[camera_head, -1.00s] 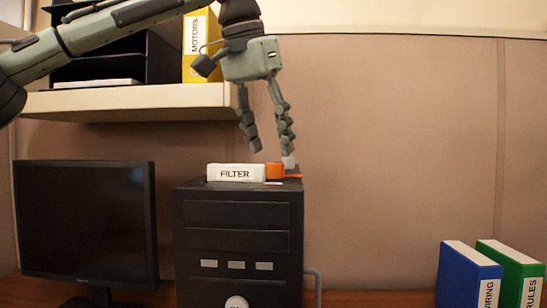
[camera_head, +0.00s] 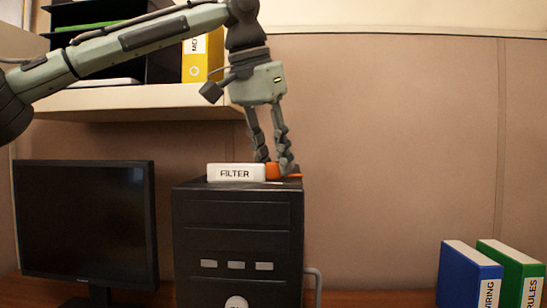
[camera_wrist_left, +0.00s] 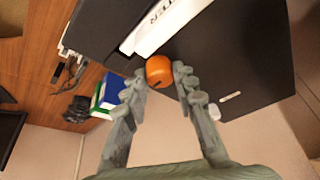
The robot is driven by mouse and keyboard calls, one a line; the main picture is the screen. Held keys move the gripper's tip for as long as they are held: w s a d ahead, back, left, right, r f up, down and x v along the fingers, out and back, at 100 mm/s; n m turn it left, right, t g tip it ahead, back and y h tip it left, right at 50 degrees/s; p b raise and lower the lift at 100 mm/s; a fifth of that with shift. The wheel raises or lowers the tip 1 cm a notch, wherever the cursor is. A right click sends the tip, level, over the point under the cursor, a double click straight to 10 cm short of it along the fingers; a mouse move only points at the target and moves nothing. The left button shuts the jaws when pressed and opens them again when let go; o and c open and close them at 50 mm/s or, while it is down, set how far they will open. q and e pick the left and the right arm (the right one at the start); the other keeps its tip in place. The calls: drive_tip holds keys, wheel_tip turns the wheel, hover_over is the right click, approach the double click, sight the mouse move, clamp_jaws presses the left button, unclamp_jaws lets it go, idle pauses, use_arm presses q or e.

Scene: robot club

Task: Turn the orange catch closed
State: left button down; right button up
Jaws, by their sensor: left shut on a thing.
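The orange catch (camera_head: 272,173) sits on top of the black computer tower (camera_head: 238,238), against the right end of the white block labelled FILTER (camera_head: 236,173). My left gripper (camera_head: 274,166) reaches down from above and is shut on the catch. The left wrist view shows the orange catch (camera_wrist_left: 159,71) between the two fingertips, with the FILTER block (camera_wrist_left: 165,25) beside it. A small white piece (camera_wrist_left: 213,111) shows by the right finger there; in the head view the fingers hide it. My right gripper is in neither view.
A shelf (camera_head: 140,102) with a yellow binder (camera_head: 203,60) and a black tray rack lies behind my left arm. A monitor (camera_head: 87,220) stands left of the tower. Blue (camera_head: 468,275) and green (camera_head: 512,270) binders stand at the right. The space between tower and binders is clear.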

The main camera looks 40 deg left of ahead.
use_arm(q)
drive_tip(key=shift+m, duration=0.3)
drive_tip(key=m+h, duration=0.1)
drive_tip(key=m, duration=0.1)
drive_tip(key=m+h, duration=0.1)
drive_tip(key=m, duration=0.2)
drive_tip(key=shift+a+g, duration=0.2)
drive_tip(key=shift+g, duration=0.1)
drive_tip(key=m+h, duration=0.1)
drive_tip(key=m, duration=0.2)
drive_tip(key=m+g+h, duration=0.1)
drive_tip(key=m, duration=0.2)
drive_tip(key=shift+w+g, duration=0.1)
drive_tip(key=shift+g, duration=0.2)
drive_tip(key=shift+m, duration=0.3)
drive_tip(key=c, duration=1.2)
unclamp_jaws()
drive_tip(key=shift+a, duration=0.1)
drive_tip(key=v, duration=0.8)
